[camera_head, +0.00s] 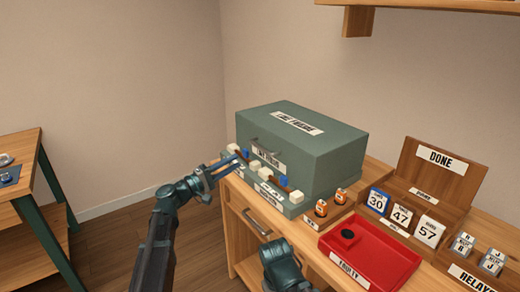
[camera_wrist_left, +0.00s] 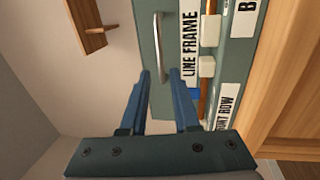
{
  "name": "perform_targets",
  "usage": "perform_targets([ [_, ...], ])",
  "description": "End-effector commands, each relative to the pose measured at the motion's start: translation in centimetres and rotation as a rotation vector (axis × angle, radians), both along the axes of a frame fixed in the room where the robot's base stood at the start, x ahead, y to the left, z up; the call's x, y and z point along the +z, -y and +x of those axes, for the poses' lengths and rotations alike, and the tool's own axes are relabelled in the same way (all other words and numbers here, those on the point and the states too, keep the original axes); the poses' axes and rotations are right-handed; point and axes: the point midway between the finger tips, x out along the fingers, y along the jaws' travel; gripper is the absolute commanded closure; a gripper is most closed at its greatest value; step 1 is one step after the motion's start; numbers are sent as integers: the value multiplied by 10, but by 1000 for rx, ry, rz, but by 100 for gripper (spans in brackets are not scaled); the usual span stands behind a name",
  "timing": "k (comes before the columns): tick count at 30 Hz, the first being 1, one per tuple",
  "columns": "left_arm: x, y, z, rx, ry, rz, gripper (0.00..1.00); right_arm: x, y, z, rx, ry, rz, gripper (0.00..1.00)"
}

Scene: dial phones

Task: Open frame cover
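The line frame is a grey-green box with a closed cover (camera_head: 300,132), standing on the wooden cabinet. A metal bar handle (camera_head: 266,154) is on its front; it also shows in the left wrist view (camera_wrist_left: 159,50), beside the "LINE FRAME" label (camera_wrist_left: 189,45). My left gripper (camera_head: 236,156) is in front of the box, a little left of the handle. Its two blue fingers (camera_wrist_left: 158,72) are apart and empty. In the wrist view the handle lines up with the gap between them; contact is not visible. My right gripper's fingers do not show; only a dark arm part appears at the bottom.
White and blue blocks (camera_head: 280,180) line the ledge before the cover. A red tray (camera_head: 385,268) with a black piece, orange items (camera_head: 321,208), number cards (camera_head: 402,215) and a "DONE" rack (camera_head: 410,160) stand to the right. A shelf (camera_head: 420,3) hangs above.

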Motion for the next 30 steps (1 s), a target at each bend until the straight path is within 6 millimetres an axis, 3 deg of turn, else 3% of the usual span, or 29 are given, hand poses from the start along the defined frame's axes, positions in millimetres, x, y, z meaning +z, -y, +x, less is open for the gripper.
perform_targets([
  [9,14,54,40,-4,-1,1,70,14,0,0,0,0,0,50],
  [15,19,78,58,-3,0,1,70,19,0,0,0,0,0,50],
  [21,21,91,66,-1,0,1,70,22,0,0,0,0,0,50],
  [30,21,94,67,-1,0,1,70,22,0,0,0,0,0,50],
])
